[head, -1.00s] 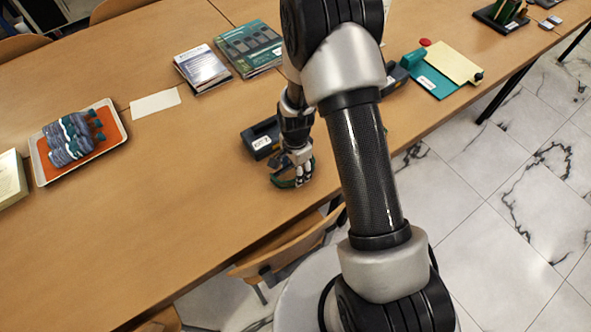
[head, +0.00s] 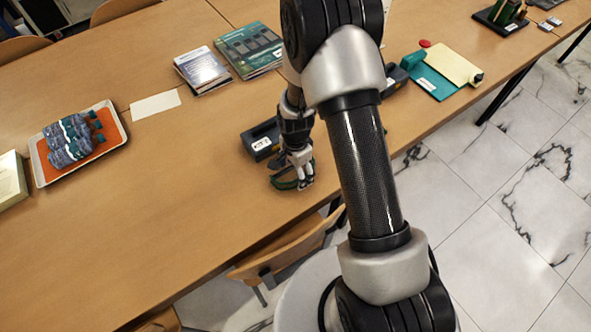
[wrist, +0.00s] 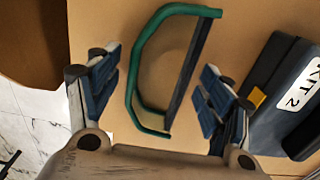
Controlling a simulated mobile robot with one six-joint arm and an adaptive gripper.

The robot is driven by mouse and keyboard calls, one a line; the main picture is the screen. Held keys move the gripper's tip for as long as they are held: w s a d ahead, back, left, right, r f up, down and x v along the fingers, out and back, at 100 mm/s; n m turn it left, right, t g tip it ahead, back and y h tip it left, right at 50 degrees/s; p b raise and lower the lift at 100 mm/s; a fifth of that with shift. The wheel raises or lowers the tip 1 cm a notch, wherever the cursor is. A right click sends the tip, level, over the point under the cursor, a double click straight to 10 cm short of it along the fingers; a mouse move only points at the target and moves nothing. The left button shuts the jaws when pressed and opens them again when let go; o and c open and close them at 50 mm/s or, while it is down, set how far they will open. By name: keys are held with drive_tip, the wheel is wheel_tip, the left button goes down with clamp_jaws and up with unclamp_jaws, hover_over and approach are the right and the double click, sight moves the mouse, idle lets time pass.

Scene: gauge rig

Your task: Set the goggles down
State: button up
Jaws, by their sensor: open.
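The goggles (wrist: 139,50), with a green rim and a dark straight edge, lie on the wooden table in the wrist view. They also show near the table's front edge in the head view (head: 284,185), partly covered by my gripper (head: 299,168). In the wrist view my gripper (wrist: 157,88) is open, with one blue-padded finger on each side of the goggles. Gaps show between the pads and the frame, so the goggles are not clasped.
A dark case labelled "KIT 2" (wrist: 277,100) stands close to the right finger; it also shows in the head view (head: 261,139). A tray (head: 42,163) with a striped bundle is at left. Books (head: 247,50) lie behind. Bare table lies to the left of my gripper.

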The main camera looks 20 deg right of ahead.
wheel_tip(320, 180, up, 24)
drive_tip(key=s+n+t+p, duration=0.1)
drive_tip(key=s+n+p, duration=0.1)
drive_tip(key=n+p, duration=0.15)
drive_tip(key=s+r+n+t, duration=0.3)
drive_tip(key=s+r+n, duration=0.8)
drive_tip(key=s+r, duration=0.5)
drive_tip(key=s, duration=0.3)
drive_tip(key=shift+s+r+t+p, duration=0.25)
drive_tip(key=shift+r+t+p, duration=0.05)
drive_tip(key=shift+r+p, duration=0.05)
